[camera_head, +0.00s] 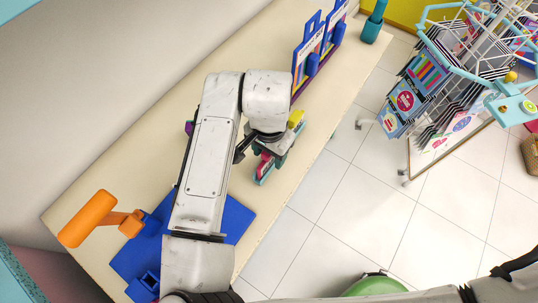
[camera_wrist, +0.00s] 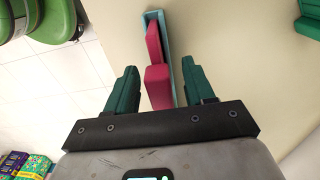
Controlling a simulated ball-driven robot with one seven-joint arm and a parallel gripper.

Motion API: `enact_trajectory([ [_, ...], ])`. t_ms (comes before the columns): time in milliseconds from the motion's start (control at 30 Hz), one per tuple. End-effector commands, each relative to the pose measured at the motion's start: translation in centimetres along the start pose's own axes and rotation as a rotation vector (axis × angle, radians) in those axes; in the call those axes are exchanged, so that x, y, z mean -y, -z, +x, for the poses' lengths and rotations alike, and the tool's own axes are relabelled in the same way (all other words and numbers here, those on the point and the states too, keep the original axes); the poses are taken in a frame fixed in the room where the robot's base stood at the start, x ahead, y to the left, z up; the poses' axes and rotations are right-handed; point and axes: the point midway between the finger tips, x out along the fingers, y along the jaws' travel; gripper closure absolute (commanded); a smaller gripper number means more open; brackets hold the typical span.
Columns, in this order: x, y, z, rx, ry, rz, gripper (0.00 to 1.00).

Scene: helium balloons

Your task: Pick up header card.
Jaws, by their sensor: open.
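A thin upright teal panel with a crimson block against it, which may be the header card (camera_wrist: 158,70), stands on the cream counter in the wrist view. I see it nearly edge-on, so its printed face is hidden. My gripper (camera_wrist: 160,88) is open, with one green finger to each side of the crimson block and visible gaps between. In the head view the crimson and teal piece (camera_head: 264,168) shows partly below my gripper, with my arm covering much of that spot. I cannot tell its lettering.
Printed cards in blue holders (camera_head: 318,50) stand at the counter's far end, beside a teal bottle (camera_head: 373,22). A wire rack (camera_head: 440,85) stands on the tiled floor.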

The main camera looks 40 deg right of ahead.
Motion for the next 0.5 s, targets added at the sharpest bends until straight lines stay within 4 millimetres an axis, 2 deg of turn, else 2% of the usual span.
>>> enact_trajectory([
  [267, 0.01, -0.01, 0.48, 0.0, 0.001, 0.0, 0.47],
  [500, 0.01, -0.01, 0.45, 0.0, 0.001, 0.0, 0.68],
])
